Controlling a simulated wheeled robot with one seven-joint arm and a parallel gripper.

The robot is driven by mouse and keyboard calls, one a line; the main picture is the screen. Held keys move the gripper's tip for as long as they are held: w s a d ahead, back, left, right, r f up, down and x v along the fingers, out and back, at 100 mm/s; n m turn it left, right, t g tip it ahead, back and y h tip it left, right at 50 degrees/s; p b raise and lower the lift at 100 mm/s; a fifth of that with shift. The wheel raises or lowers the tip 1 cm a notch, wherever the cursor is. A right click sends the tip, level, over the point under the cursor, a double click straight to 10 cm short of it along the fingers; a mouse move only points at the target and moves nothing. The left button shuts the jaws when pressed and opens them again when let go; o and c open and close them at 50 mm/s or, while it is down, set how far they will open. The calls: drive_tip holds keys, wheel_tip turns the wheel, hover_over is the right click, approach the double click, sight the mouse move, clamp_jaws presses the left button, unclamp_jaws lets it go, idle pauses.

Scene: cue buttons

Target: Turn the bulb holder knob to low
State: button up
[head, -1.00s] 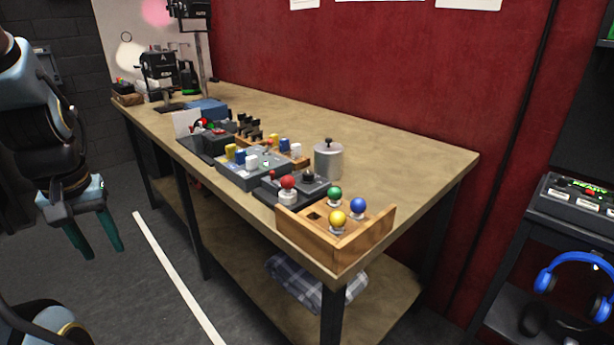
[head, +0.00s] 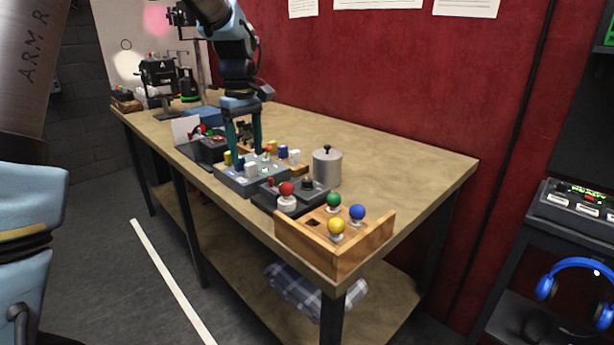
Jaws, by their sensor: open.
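The bulb holder (head: 267,202) is a dark box near the table's front edge. A red bulb (head: 286,189) sits upright in its white socket. Its knob appears to be the small black one (head: 307,183) on top, to the right of the bulb; its setting is too small to read. My gripper (head: 245,158) is open and points down above the grey panel (head: 238,186) with coloured blocks, left of and behind the bulb holder. Its fingers are apart from the knob and partly cover the blocks behind them.
A wooden box (head: 345,256) with green, blue and yellow bulbs stands at the near table corner, right of the holder. A metal canister (head: 327,167) stands behind the holder. The table (head: 410,165) is clear to the right and back.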

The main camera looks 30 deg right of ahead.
wheel_tip(320, 180, up, 2)
drive_tip(key=n, duration=0.1)
hover_over(307, 180)
drive_tip(key=shift+n, duration=0.3)
wheel_tip(307, 180, down, 10)
drive_tip(key=shift+f+p, duration=0.25)
drive_tip(key=shift+p, duration=0.75)
drive_tip(key=shift+c, duration=0.3)
clamp_jaws()
